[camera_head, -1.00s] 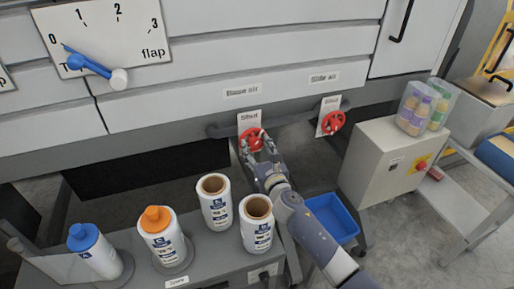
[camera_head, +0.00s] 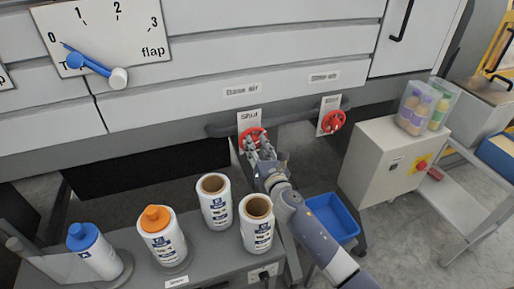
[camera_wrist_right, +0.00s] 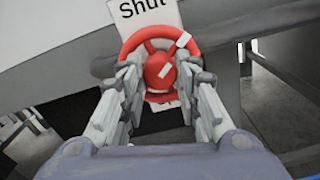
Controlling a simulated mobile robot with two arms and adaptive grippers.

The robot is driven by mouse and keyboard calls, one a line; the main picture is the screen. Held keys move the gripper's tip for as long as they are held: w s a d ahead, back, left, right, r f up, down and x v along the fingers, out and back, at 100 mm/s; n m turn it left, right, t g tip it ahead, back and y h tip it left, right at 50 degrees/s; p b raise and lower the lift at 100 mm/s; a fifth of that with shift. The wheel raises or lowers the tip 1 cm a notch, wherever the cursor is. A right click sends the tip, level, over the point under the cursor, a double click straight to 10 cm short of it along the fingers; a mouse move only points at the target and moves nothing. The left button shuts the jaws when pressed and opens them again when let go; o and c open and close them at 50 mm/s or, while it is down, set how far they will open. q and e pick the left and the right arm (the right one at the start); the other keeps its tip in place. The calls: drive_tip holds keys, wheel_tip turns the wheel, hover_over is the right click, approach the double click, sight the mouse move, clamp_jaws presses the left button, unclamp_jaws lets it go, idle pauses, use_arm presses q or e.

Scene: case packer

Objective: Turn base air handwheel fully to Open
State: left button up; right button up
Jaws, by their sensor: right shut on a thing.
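The base air handwheel (camera_head: 247,133) is a red wheel under the "Base air" label (camera_head: 242,91), in front of a plate reading "Shut" (camera_head: 249,117). My right gripper (camera_head: 258,146) is at this wheel, its fingers on the rim. In the right wrist view the wheel (camera_wrist_right: 160,66) sits between the fingertips of the right gripper (camera_wrist_right: 157,78), one finger at each side of the rim, shut on it. White marks show on the upper right of the rim and on the hub. My left gripper is not in view.
A second red handwheel (camera_head: 334,121) sits to the right under the "Side air" label. A grey table (camera_head: 215,262) with several white bottles and rolls stands in front on the left. A blue bin (camera_head: 333,217) and a grey control box (camera_head: 383,163) stand to the right.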

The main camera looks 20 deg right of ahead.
drive_tip(key=m, duration=2.5)
drive_tip(key=shift+b, duration=0.35)
drive_tip(key=shift+m, duration=0.4)
drive_tip(key=o, duration=1.1)
drive_tip(key=s, duration=1.2)
drive_tip(key=shift+d, duration=0.25)
